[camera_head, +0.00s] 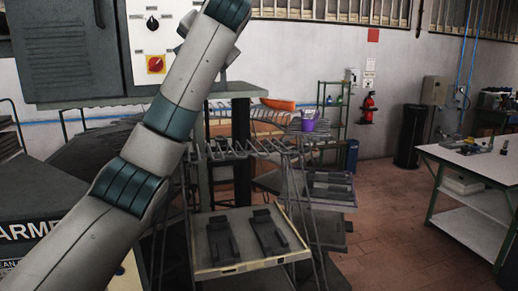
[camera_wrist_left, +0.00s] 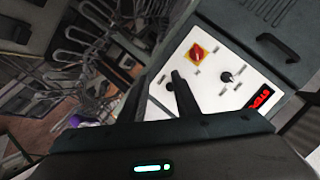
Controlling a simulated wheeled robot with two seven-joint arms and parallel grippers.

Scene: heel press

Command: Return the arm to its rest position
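My left arm (camera_head: 165,125) rises from the bottom left of the head view and leaves at the top, so its gripper is outside that view. In the left wrist view my left gripper (camera_wrist_left: 158,78) has two dark fingers standing apart with nothing visible between them. They are seen against the white control panel (camera_wrist_left: 205,90) of a grey cabinet. The panel has a red knob on a yellow plate (camera_wrist_left: 197,53), a black knob (camera_wrist_left: 226,77) and a lit red display (camera_wrist_left: 262,97). I cannot tell how close the fingertips are to the panel. My right arm and gripper do not show.
The grey cabinet (camera_head: 65,45) is close behind my arm. A rack (camera_head: 245,148) with metal prongs and a tray (camera_head: 205,268) holding two dark pieces stand ahead. A purple bucket (camera_head: 308,120) sits behind. A white workbench (camera_head: 470,165) is at right, with open floor (camera_head: 385,225) before it.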

